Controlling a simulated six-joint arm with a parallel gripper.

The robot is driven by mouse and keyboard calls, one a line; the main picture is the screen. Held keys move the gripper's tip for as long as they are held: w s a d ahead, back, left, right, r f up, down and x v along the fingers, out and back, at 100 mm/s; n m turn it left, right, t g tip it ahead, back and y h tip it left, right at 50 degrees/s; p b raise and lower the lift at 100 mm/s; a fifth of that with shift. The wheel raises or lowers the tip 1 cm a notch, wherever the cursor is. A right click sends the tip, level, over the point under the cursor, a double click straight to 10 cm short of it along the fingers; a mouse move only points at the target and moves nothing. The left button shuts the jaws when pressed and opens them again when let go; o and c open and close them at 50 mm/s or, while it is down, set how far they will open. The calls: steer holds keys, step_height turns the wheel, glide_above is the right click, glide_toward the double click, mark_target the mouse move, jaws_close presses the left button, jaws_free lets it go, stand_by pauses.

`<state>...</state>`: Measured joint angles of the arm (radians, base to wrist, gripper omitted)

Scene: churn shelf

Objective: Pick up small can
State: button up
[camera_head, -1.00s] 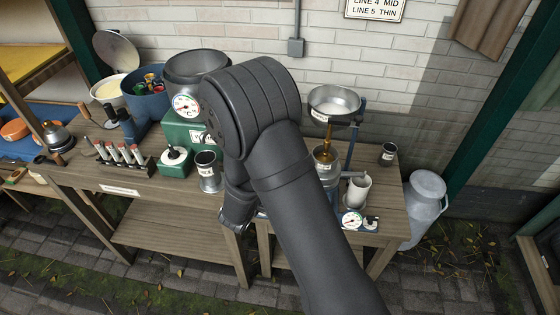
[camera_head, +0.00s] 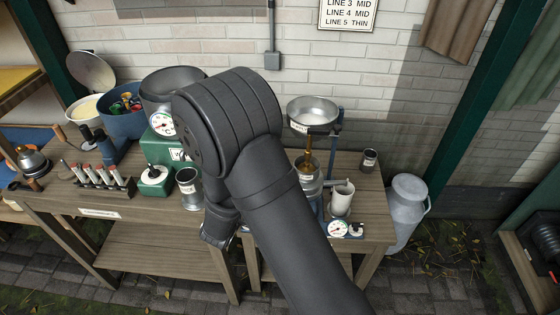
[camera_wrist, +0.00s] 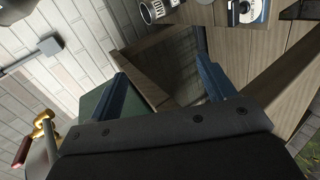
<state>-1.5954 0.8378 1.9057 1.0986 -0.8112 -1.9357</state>
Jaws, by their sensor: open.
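A small dark can (camera_head: 369,161) with a pale label stands upright at the back right of the wooden bench in the head view. A larger metal can (camera_head: 189,190) with a label stands left of my arm. In the wrist view a labelled metal can (camera_wrist: 156,11) shows at the top edge, partly cut off; I cannot tell which can it is. My gripper (camera_wrist: 165,88) is open, with nothing between its blue fingers, and is apart from that can. In the head view my arm hides most of the gripper, which hangs near the bench's front edge.
A metal bowl (camera_head: 313,111) on a stand, a white cup (camera_head: 342,198) and a dial (camera_head: 338,229) crowd the right bench. A rack of tubes (camera_head: 102,181) and a green machine (camera_head: 155,178) stand left. A milk churn (camera_head: 406,210) stands on the floor.

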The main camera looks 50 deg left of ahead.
steer(key=w+a+r+g+y, duration=0.2)
steer(key=w+a+r+g, duration=0.2)
steer(key=w+a+r, duration=1.2)
steer(key=w+a+f+m+g+h, duration=0.2)
steer(key=f+m+h, duration=0.1)
steer(key=f, duration=0.2)
steer(key=w+a+f+m+g+h, duration=0.1)
steer(key=w+a+f+m+h, duration=0.2)
steer(key=f, duration=0.1)
steer(key=d+f+m+h, duration=0.1)
steer(key=f, duration=0.5)
steer(key=d+f+m+g+h, duration=0.1)
steer(key=f+m, duration=0.1)
steer(key=f, duration=0.5)
steer(key=w+d+f+m+h, duration=0.1)
steer(key=f+m+h, duration=0.1)
steer(key=f, duration=0.5)
steer(key=shift+d+g, duration=0.2)
steer(key=shift+g, duration=0.2)
steer(key=c, duration=1.1)
step_height(320, 180, up, 10)
